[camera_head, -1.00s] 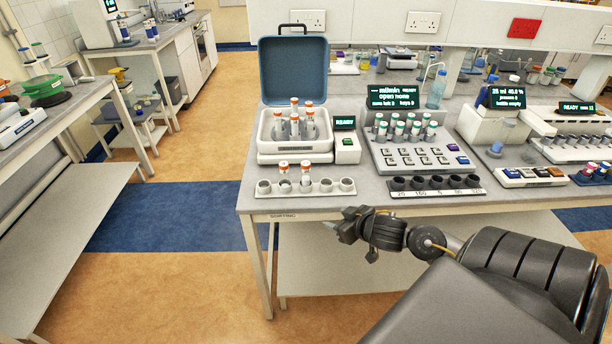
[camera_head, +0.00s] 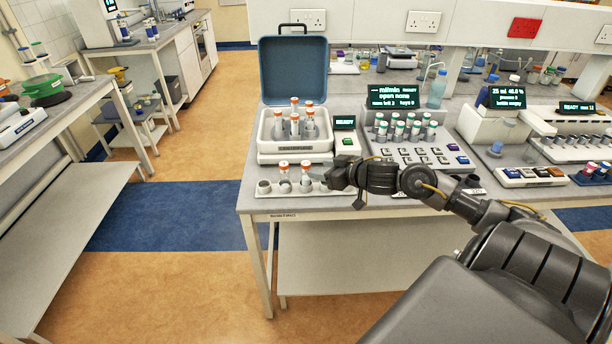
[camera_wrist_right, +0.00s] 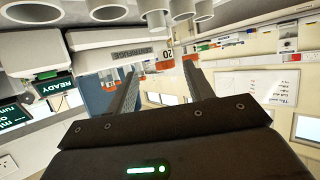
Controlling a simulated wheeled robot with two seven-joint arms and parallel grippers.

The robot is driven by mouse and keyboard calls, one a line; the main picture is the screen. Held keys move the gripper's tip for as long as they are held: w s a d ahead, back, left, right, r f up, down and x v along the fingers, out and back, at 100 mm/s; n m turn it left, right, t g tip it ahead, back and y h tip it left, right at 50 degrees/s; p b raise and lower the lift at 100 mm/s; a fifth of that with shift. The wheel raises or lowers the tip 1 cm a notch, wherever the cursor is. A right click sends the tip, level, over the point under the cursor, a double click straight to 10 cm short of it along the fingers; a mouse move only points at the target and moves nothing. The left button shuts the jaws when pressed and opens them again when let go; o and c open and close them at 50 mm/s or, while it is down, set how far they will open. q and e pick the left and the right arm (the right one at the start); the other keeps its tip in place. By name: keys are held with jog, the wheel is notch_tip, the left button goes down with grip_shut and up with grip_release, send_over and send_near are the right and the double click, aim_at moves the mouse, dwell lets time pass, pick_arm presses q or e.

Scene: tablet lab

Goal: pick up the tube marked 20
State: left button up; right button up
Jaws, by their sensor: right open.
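My right gripper (camera_head: 327,178) is just right of the right tube, at about rack height. In the right wrist view my right gripper (camera_wrist_right: 160,68) has its fingers apart and empty. A tube marked 20 (camera_wrist_right: 167,54) shows there beyond the gap between the fingertips, with an orange cap. My left gripper is out of view.
Behind the rack stands an open centrifuge (camera_head: 294,158) with several orange-capped tubes and a raised blue lid (camera_head: 293,72). A keypad device (camera_head: 415,156) with green-capped tubes is behind my right arm. The floor left of the bench is clear.

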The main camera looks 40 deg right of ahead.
aim_at(306, 167)
jog(key=shift+x, duration=0.75)
jog(key=shift+a+p+x, duration=0.15)
jog(key=shift+p+x, duration=0.25)
jog(key=shift+x, duration=0.9)
jog(key=shift+a+p+x, duration=0.15)
jog(key=shift+p+x, duration=0.25)
jog(key=shift+x, duration=0.95)
jog(key=shift+r, duration=0.15)
jog(key=shift+c, duration=0.3)
jog(key=c, duration=1)
